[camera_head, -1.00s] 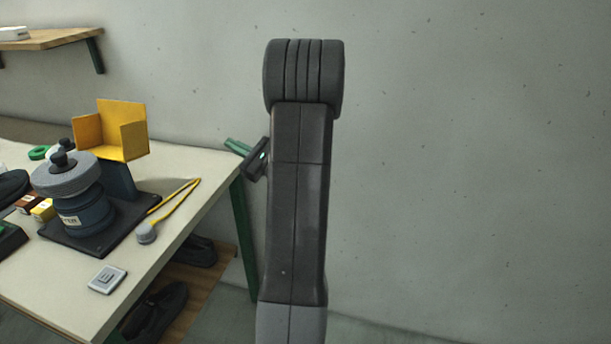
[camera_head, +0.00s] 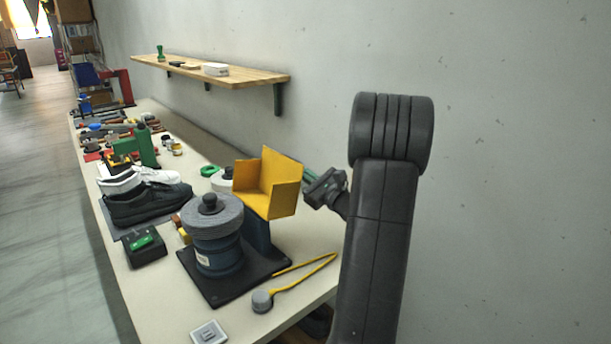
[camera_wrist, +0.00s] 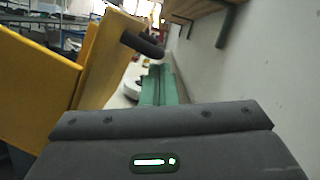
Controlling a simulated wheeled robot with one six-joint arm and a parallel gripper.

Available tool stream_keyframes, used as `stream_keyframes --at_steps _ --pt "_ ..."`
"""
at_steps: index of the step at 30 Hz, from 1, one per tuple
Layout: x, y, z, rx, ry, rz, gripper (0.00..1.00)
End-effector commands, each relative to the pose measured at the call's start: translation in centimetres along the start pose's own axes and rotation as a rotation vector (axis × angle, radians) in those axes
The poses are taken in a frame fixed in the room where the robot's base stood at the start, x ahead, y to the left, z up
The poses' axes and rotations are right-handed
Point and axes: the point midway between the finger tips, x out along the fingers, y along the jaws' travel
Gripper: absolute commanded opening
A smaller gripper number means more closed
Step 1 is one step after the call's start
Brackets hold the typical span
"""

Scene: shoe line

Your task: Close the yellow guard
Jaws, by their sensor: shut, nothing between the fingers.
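The yellow guard (camera_head: 284,199) stands raised on the grinder (camera_head: 216,246), behind and to the right of its grey wheel (camera_head: 205,215), with the wheel uncovered. In the wrist view the guard (camera_wrist: 35,80) fills the left side, and a dark rounded bar (camera_wrist: 142,45) sticks out from its edge. My gripper (camera_head: 309,172) is just right of the guard in the head view, partly hidden behind it. Its green fingers (camera_wrist: 160,85) are together with nothing between them, to the right of the guard. I cannot tell whether they touch it.
Shoes (camera_head: 145,205), a black box with a green button (camera_head: 143,245) and small tools crowd the bench to the left. A wooden shelf (camera_head: 225,80) hangs on the wall behind.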

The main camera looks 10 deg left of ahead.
Motion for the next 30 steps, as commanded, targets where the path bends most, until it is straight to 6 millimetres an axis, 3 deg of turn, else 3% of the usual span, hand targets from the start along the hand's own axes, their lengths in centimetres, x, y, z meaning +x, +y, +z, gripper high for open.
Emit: stream_keyframes --at_steps 11,20,30 --pt "0.3 0.1 1.2 -0.074 -0.003 0.019 0.00" --pt "1.2 1.1 4.8 -0.294 -0.005 0.076 0.00" --pt "2.4 3.9 9.5 -0.608 -0.006 0.156 0.00"
